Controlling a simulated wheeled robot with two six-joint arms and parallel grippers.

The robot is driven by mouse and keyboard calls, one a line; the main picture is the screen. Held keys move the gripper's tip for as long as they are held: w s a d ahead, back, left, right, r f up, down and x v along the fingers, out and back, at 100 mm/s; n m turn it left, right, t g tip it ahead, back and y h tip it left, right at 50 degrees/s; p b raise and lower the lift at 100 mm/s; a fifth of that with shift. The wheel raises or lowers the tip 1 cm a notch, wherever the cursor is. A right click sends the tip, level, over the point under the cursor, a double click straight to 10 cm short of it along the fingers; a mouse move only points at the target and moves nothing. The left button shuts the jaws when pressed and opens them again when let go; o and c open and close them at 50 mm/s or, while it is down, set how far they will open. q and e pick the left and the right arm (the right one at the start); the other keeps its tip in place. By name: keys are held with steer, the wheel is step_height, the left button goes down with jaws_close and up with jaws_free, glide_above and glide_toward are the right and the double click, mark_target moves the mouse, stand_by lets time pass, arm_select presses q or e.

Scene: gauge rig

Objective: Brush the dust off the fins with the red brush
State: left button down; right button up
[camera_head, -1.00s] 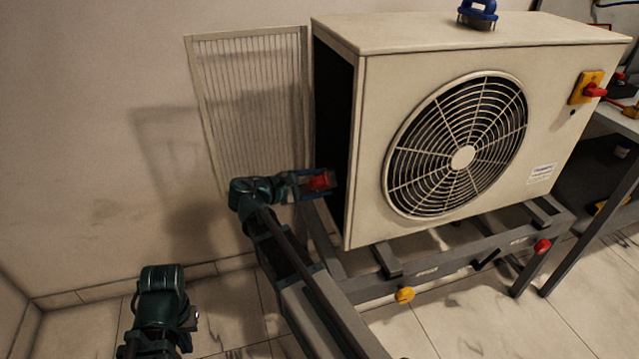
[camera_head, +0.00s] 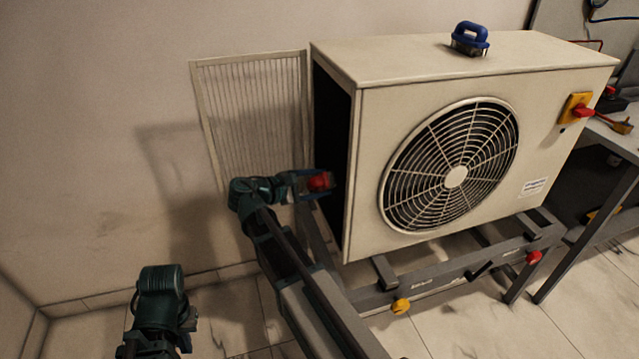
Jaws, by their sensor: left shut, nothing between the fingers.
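The red brush (camera_head: 319,182) shows only as a red block between the fingers of my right gripper (camera_head: 327,182); its bristles cannot be made out. This gripper is beside the dark open left side (camera_head: 334,125) of the pale fan unit (camera_head: 370,140). Whether it touches the unit, I cannot tell. A pale panel with fine upright ribs (camera_head: 255,115), apparently the fins, is at the wall behind the gripper. Dust on it cannot be made out. My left gripper (camera_head: 187,325) is low at the left, shut and empty, mostly hidden by its own wrist.
A blue-handled tool (camera_head: 470,38) stands on the unit. A yellow and red switch (camera_head: 577,110) is on its front. The unit rests on a grey frame (camera_head: 440,275) with a yellow knob (camera_head: 401,306). A bench (camera_head: 618,140) stands at the right. The left wall area is clear.

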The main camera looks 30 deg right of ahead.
mark_target(330, 210)
steer(key=shift+d+r, duration=0.1)
steer(key=shift+r, duration=0.1)
steer(key=shift+f+b, duration=1.95)
steer(key=shift+b, duration=0.05)
step_height(330, 210, down, 4)
steer(key=b, duration=0.4)
steer(key=shift+r, duration=0.1)
step_height(330, 210, down, 4)
steer(key=b, duration=0.3)
steer(key=shift+b, duration=0.4)
steer(key=shift+r, duration=0.1)
